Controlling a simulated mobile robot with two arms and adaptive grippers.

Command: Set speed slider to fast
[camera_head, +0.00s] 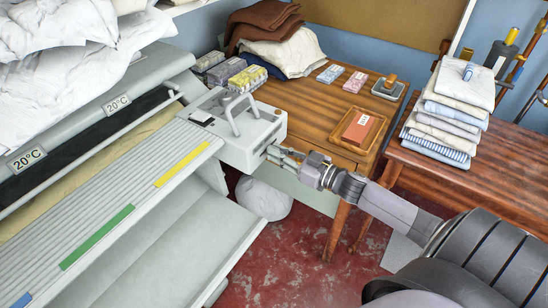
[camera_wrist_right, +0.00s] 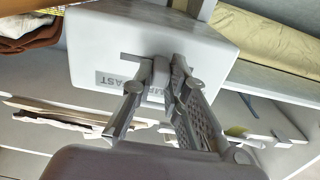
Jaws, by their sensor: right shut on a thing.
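The pale grey control box (camera_head: 240,140) sits at the right end of the rotary ironer. In the wrist view its end face (camera_wrist_right: 95,45) carries a grey label plate (camera_wrist_right: 108,80) with lettering ending in "AST". A dark slot (camera_wrist_right: 129,57) runs above the label. My right gripper (camera_head: 276,153) reaches the box's end face from the right. In the wrist view its fingertips (camera_wrist_right: 162,70) are closed around the small speed slider knob, mostly hidden between them, at the slot just beside the label. My left gripper is not in view.
The ironer's slatted feed table (camera_head: 110,225) extends to the left. A wooden desk (camera_head: 300,100) with a tray (camera_head: 352,145) stands behind my right gripper. A folded linen stack (camera_head: 445,120) is at right. Red floor (camera_head: 300,260) is open below.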

